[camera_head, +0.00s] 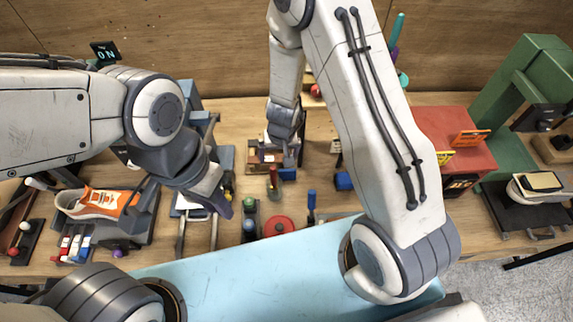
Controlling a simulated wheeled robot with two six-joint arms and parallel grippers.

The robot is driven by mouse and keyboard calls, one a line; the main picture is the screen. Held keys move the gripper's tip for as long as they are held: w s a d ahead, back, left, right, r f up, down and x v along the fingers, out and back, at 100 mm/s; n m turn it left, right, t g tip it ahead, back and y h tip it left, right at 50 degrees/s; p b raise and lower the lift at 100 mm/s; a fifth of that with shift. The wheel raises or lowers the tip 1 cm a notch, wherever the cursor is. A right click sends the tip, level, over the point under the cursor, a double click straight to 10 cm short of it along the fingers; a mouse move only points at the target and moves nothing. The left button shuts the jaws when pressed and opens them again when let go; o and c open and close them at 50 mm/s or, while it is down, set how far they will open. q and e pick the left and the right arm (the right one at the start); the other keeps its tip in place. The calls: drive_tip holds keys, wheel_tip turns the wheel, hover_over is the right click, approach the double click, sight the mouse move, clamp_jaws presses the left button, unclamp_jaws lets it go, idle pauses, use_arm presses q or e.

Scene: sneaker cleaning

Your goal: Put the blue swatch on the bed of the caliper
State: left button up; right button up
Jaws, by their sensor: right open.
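A small flat blue piece (287,174), which may be the blue swatch, lies at the front edge of a small rack (254,158) with reddish and pale pieces, mid-table. My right gripper (290,158) reaches down over this rack, just behind the blue piece. It is open; its fingers are small and partly hidden, and I cannot tell whether it touches anything. My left gripper (222,207) points down over the table left of centre, its jaw gap not readable. I cannot surely identify the caliper; a green C-shaped frame (500,85) stands at the far right.
An orange and white sneaker (95,203) sits in a grey holder at left. A red box (455,130) with orange and yellow cards stands right of centre. A red round lid (278,225) and a blue bottle (311,202) stand near the light-blue front surface (270,275).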

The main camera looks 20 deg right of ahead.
sight(287, 171)
drive_tip(key=shift+m+h, duration=0.4)
drive_tip(key=d+f+b, duration=0.1)
drive_tip(key=f, duration=0.1)
drive_tip(key=d+f+b, duration=0.1)
drive_tip(key=f, duration=0.2)
drive_tip(key=d+f+b, duration=0.1)
drive_tip(key=f, duration=0.1)
drive_tip(key=shift+w+d+f, duration=0.15)
drive_tip(key=shift+w+f, duration=0.2)
drive_tip(key=shift+w, duration=0.05)
drive_tip(key=f+b, duration=0.2)
drive_tip(key=f, duration=0.1)
drive_tip(key=w+f+b, duration=0.1)
drive_tip(key=f, duration=0.1)
drive_tip(key=shift+f+b, duration=0.1)
drive_tip(key=shift+b, duration=0.25)
use_arm(q)
wheel_tip(287, 171, down, 6)
drive_tip(key=shift+r, duration=0.1)
use_arm(e)
drive_tip(key=c, duration=1.4)
use_arm(q)
drive_tip(key=shift+r, duration=0.15)
use_arm(e)
drive_tip(key=shift+r, duration=0.25)
drive_tip(key=shift+c, duration=0.2)
